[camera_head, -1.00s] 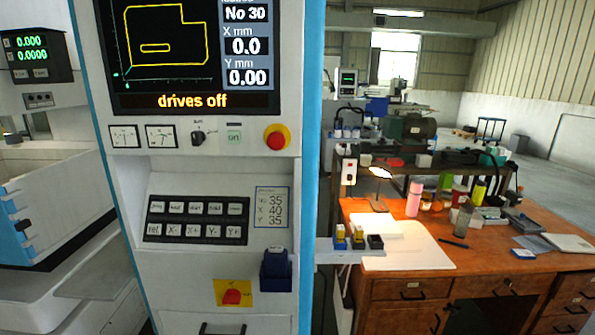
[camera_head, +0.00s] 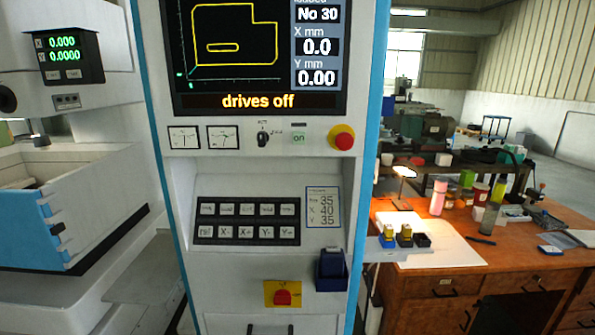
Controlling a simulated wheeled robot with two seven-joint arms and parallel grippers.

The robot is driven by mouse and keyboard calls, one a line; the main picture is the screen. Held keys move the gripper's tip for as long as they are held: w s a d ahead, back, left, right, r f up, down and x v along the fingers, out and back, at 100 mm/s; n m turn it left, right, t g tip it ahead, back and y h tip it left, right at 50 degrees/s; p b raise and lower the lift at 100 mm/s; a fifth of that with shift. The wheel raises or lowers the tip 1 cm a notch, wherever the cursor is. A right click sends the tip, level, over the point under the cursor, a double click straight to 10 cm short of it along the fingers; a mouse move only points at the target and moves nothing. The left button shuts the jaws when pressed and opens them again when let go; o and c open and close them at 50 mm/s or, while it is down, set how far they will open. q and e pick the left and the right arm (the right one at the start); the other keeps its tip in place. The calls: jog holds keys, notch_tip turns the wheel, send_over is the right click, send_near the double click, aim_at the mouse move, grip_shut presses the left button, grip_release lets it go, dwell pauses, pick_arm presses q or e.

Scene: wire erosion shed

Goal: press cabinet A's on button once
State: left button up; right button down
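The cabinet (camera_head: 270,165) stands upright in the middle, white with blue side edges. Its screen (camera_head: 265,55) reads "drives off" in yellow. No letter A is legible on the cabinet. Neither of my grippers is in view.
A black key panel (camera_head: 247,221) and a dark blue holder (camera_head: 331,271) are lower on the cabinet. A wooden desk (camera_head: 440,284) with a lamp and bottles stands at the right. A white machine (camera_head: 75,200) stands at the left.

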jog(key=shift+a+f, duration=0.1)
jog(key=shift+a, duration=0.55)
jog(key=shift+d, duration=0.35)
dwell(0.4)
